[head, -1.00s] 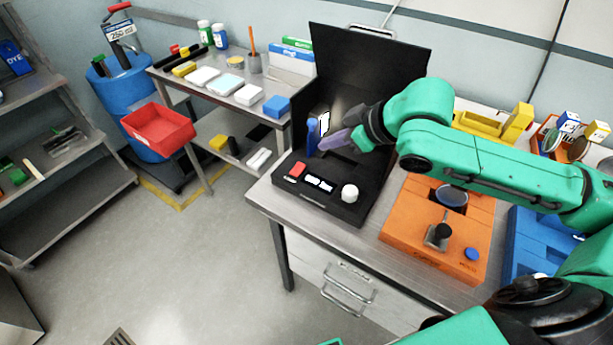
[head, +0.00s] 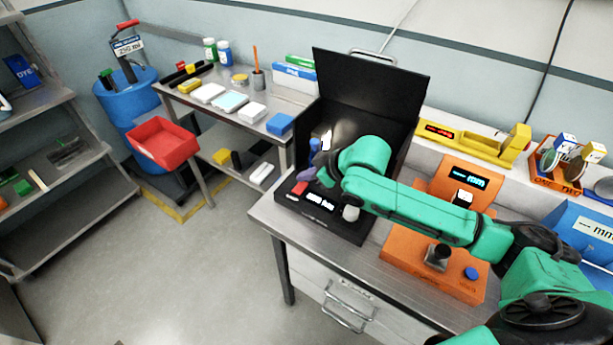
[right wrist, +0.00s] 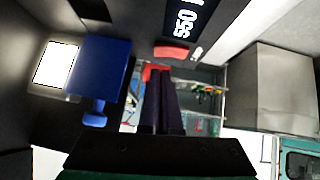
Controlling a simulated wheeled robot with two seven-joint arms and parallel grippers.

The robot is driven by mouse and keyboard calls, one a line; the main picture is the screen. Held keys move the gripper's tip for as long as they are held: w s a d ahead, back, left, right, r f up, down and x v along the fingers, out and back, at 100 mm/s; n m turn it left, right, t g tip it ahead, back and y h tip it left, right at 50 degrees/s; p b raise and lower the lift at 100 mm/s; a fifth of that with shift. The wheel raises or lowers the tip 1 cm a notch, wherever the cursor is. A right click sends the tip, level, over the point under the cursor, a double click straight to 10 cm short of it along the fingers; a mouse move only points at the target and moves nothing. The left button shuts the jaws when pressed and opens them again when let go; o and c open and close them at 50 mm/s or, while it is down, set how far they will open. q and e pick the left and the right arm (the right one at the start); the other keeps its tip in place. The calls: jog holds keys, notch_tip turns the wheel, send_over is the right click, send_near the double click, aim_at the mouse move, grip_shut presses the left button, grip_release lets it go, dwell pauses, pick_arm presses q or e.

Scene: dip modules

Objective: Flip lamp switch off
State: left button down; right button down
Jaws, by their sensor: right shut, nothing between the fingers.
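The lamp unit is a black box with a raised black back panel (head: 365,95) on the metal table. A bright white lit patch (head: 327,140) shows in it, and also in the right wrist view (right wrist: 55,65). A red switch (head: 300,188) sits at the box's front left, beside a lit display (head: 321,199). In the right wrist view the red switch (right wrist: 171,52) lies just beyond my fingertips. My right gripper (head: 310,175) is shut and empty, close to the switch; I cannot tell if they touch. My left gripper is out of view.
A blue block (right wrist: 100,75) stands left of my fingers in the right wrist view. An orange device (head: 430,275) stands right of the box. Open floor lies to the left.

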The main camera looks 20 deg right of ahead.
jog(key=shift+d+f, duration=0.15)
jog(key=shift+f, duration=0.75)
jog(key=shift+f+p, duration=0.2)
jog(key=shift+p, duration=0.1)
jog(key=shift+s+a+r+p, duration=0.1)
jog(key=shift+s+a+p, duration=0.3)
jog(key=shift+p, duration=0.15)
jog(key=shift+s+a, duration=0.1)
jog(key=shift+a, duration=0.1)
